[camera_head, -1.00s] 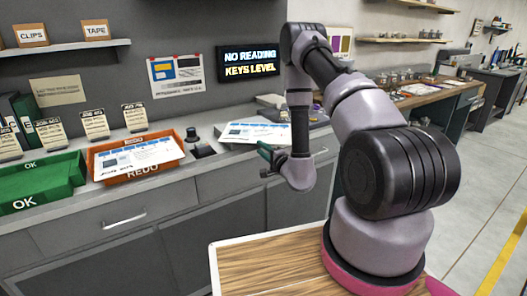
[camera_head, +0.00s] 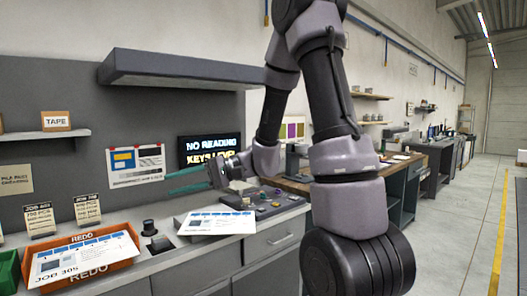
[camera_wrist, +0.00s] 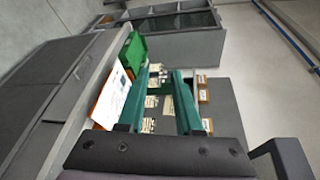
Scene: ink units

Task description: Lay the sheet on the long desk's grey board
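A control panel (camera_head: 268,203) with knobs sits right of the nearer sheet. A dark button box (camera_head: 155,240) stands between tray and sheet. A green tray (camera_head: 8,272) is at far left. A grey shelf (camera_head: 185,72) overhangs the counter. A wooden bench (camera_head: 298,187) stands behind.

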